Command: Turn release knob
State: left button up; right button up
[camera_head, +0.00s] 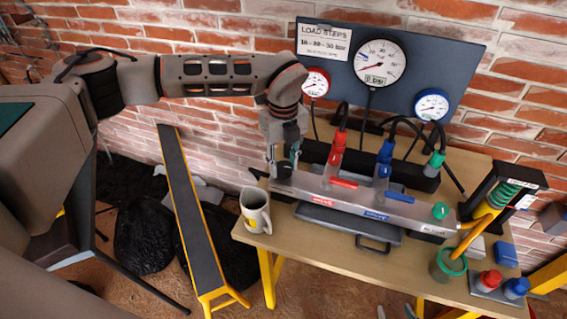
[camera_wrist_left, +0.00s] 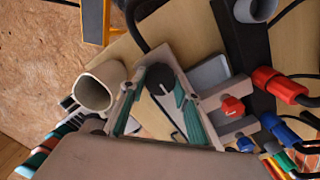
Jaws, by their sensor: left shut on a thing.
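My left gripper (camera_head: 286,160) reaches down from the upper left to the left end of the grey metal manifold (camera_head: 320,192). It is shut on a black knob (camera_head: 284,170) there. In the left wrist view the black knob (camera_wrist_left: 159,79) sits between the two teal-padded fingers of the gripper (camera_wrist_left: 165,95). The knob's lower part and any marking on it are hidden. A red lever (camera_head: 344,183), a blue lever (camera_head: 399,196) and a green knob (camera_head: 440,210) are further right along the manifold. My right gripper is in neither view.
A white mug (camera_head: 255,212) stands close to the gripper at the table's left edge. Hoses run from the manifold to gauges on a dark panel (camera_head: 440,65) at the brick wall. A hand pump (camera_head: 487,203) and a green cup (camera_head: 447,264) are at the right.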

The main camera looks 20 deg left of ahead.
aim_at(283, 167)
pick_arm(q)
jog(key=o, duration=1.1)
jog(key=shift+r, duration=0.1)
notch_tip(283, 167, up, 12)
jog(key=shift+s, duration=0.1)
